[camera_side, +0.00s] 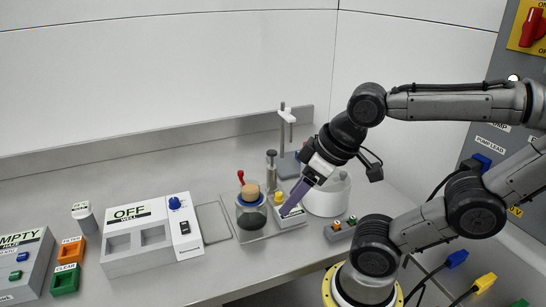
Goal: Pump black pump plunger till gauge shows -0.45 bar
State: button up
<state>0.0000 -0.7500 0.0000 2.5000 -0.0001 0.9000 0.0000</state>
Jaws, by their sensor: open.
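My gripper (286,212) has purple fingers pointing down and to the left. Its fingertips are over or beside a small white box (293,222) with a yellow knob (278,197); contact cannot be told. The gripper is open, though the gap between the fingers is hard to see from this side. A slim grey cylinder with a dark top (271,160) stands just behind the yellow knob. It may be the pump with the black plunger, but I cannot tell for sure. No gauge face or needle can be read here.
A jar (250,218) with dark contents, a cork and a red lever stands left of the gripper. A white round vessel (328,195) is close on the right, a clamp stand (287,135) behind.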

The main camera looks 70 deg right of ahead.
dwell(0.9)
jog(key=shift+s, duration=0.2)
jog(key=c, duration=0.5)
jog(key=r, duration=0.1)
jog(key=w+r, duration=0.1)
jog(key=r, duration=0.1)
jog(key=shift+w+d+r, duration=0.1)
jog(key=shift+w+r, duration=0.1)
jog(key=shift+r, duration=0.05)
grip_shut()
jog(key=w+d+r+m+g+h, duration=0.1)
jog(key=w+d+r+m+g, duration=0.15)
jog(key=w+d, duration=0.3)
jog(key=w+d+r+m+g, duration=0.1)
jog(key=w+d+r+m, duration=0.1)
jog(key=w+d+r, duration=0.3)
jog(key=m+g+y, duration=0.1)
jog(key=m+g, duration=0.1)
jog(key=m, duration=0.3)
send_over(272, 152)
notch_tip(272, 152, down, 9)
jog(key=shift+n, duration=0.25)
jog(key=shift+d+f, duration=0.1)
jog(key=shift+f, duration=2.9)
